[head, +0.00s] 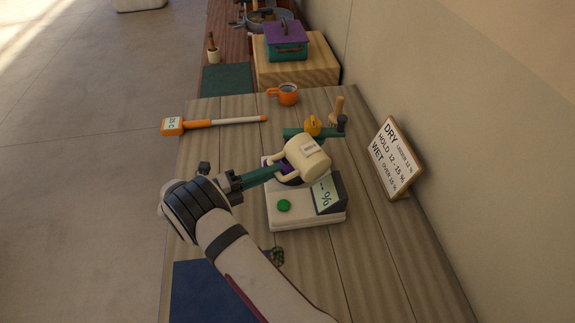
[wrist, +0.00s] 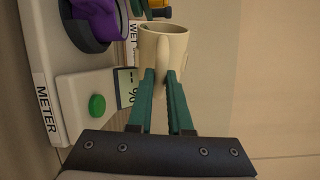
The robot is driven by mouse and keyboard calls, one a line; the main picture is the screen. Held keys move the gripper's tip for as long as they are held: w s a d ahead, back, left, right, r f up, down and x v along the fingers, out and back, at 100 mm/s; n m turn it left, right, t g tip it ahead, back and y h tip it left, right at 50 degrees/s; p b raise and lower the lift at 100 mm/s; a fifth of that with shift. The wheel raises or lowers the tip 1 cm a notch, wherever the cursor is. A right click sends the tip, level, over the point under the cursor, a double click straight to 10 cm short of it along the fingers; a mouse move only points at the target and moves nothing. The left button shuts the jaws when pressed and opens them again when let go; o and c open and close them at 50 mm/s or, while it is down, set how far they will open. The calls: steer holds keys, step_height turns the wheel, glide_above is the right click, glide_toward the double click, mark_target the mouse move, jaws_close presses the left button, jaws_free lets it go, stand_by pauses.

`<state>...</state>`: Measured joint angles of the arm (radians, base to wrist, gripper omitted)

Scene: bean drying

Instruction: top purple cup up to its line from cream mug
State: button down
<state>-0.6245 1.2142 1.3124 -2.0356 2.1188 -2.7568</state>
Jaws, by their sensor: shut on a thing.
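The cream mug (head: 310,158) is held over the meter in the head view, tilted well over; it also shows in the wrist view (wrist: 168,50). My gripper (head: 281,171) is shut on its handle, with the green fingers (wrist: 161,80) on either side of it. The purple cup (wrist: 98,18) stands on the dark round seat of the meter in the wrist view, cut off by the top edge. In the head view the mug and fingers hide most of the cup. I cannot see its line, its level or any beans falling.
The white meter (head: 292,214) has a green button (head: 284,205) and a tilted display (head: 327,196). A yellow object (head: 313,125) stands behind the mug. An orange cup (head: 288,94), an orange-handled probe (head: 212,123) and a sign (head: 396,158) by the wall stand around.

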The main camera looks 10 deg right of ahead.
stand_by(0.5)
steer(key=shift+r, duration=0.1)
steer(key=shift+f+h, duration=0.2)
steer(key=shift+h, duration=0.1)
stand_by(1.1)
steer(key=shift+w+n+h, duration=0.1)
steer(key=shift+n+h, duration=0.2)
stand_by(2.2)
steer(key=shift+r+m, duration=0.15)
steer(key=shift+m, duration=0.65)
stand_by(0.9)
